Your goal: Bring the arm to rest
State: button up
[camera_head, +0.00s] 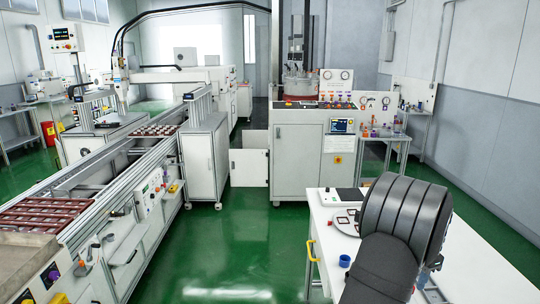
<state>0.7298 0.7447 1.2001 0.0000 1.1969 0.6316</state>
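My arm shows at the lower right as large dark grey links in front of a white table (325,217). The gripper at its end is not visible; my own links may hide it. A round grey plate (345,222) with a small dark-red framed square piece on it lies on the table, partly behind my arm. A small blue cup (344,261) stands near the table's left edge, close to my arm.
A conveyor (125,165) with dark-red trays (55,214) runs along the left. A white machine cabinet (297,160) with gauges and a screen stands at the back centre. A yellow handle (311,250) sticks out from the table's left side. The green floor (235,250) between is clear.

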jog(key=shift+f, duration=1.9)
jog(key=shift+r, duration=0.1)
notch_tip(320, 180, up, 17)
notch_tip(320, 180, down, 17)
jog(key=shift+f, duration=0.1)
jog(key=shift+n, duration=0.3)
jog(key=n, duration=0.7)
jog(key=shift+n, duration=0.3)
jog(key=n, duration=0.4)
jog(key=shift+n, duration=2.2)
